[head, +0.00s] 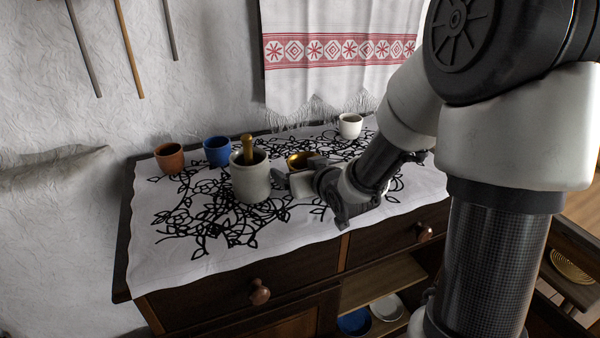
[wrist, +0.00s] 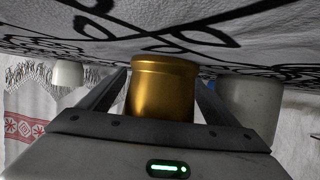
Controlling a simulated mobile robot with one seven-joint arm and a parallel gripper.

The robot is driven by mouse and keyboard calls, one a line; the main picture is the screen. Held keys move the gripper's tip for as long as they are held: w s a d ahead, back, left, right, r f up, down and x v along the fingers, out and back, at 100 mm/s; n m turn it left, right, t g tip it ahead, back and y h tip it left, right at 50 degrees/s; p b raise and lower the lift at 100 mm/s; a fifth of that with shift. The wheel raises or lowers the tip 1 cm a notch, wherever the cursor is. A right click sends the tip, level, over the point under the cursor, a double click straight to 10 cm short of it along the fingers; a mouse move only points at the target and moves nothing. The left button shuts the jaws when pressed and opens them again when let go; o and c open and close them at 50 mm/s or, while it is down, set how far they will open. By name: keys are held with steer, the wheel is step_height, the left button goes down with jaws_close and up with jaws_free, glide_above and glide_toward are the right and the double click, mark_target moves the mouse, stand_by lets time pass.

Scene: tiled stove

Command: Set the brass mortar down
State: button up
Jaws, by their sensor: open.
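The brass mortar (head: 301,158) is a small golden cup on the patterned white cloth (head: 185,255), with its dark opening facing up. In the head view its lower part is hidden behind my gripper (head: 283,182). The wrist view is upside down, and the mortar (wrist: 163,92) shows there between the two fingers of my gripper (wrist: 160,78). The fingers are apart, one on each side of it, with a narrow gap visible beside it. Its base end appears to rest on the cloth.
A white cup (head: 350,126) stands at the back right. The cloth's front left is clear.

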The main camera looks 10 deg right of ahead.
steer(key=shift+s, duration=0.1)
steer(key=shift+c, duration=0.3)
steer(key=c, duration=1.8)
steer(key=shift+r, duration=0.2)
jaws_close()
